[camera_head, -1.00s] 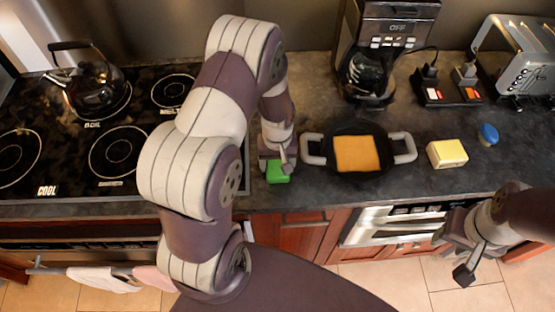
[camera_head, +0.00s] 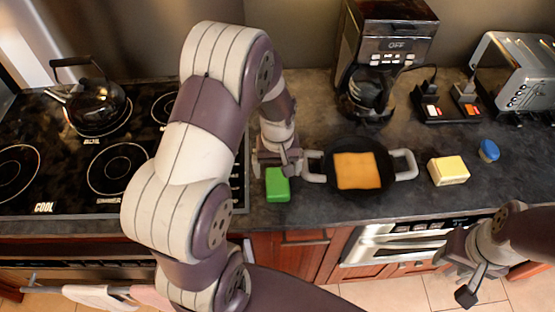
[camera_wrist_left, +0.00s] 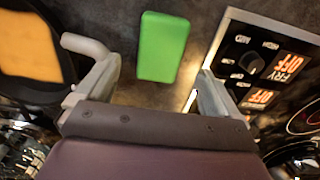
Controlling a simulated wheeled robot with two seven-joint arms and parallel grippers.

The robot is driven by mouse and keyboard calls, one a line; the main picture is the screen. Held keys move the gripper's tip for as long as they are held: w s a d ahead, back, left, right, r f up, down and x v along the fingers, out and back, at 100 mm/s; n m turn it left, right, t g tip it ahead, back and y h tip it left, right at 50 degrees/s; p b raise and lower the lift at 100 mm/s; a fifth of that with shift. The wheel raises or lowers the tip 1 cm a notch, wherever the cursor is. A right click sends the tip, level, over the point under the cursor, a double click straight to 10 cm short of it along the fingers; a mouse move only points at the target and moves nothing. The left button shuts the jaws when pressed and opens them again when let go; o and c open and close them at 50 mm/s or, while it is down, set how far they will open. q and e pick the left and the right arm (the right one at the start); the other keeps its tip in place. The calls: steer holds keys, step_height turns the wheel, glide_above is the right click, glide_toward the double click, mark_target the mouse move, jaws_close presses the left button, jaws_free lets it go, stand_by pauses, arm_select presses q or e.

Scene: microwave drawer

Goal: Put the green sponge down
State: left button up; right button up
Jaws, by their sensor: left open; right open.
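The green sponge (camera_head: 277,185) lies on the dark counter between the stove and the black pan. In the left wrist view the green sponge (camera_wrist_left: 163,47) lies flat on the counter, ahead of and between the spread fingers. My left gripper (camera_head: 277,160) is open just behind the sponge, and its fingers also show apart in the left wrist view (camera_wrist_left: 155,90). It does not hold the sponge. My right gripper (camera_head: 462,280) is open and empty in front of the counter at the lower right.
A black pan (camera_head: 328,188) with an orange slab (camera_head: 357,170) stands right of the sponge, its handle near my left gripper. A yellow block (camera_head: 448,170) and a blue item (camera_head: 489,151) lie farther right. The stove (camera_head: 110,180) is on the left, the coffee maker (camera_head: 385,60) behind.

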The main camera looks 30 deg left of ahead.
mark_target(278, 183)
arm_select(q)
step_height(278, 183, up, 6)
steer(key=s+d+r+m+t, duration=0.1)
steer(key=s+d+r+m, duration=0.1)
steer(key=s+d+m, duration=0.3)
steer(key=s+m, duration=0.1)
steer(key=s, duration=0.3)
steer(key=shift+m, duration=0.3)
steer(key=shift+d, duration=0.2)
stand_by(0.5)
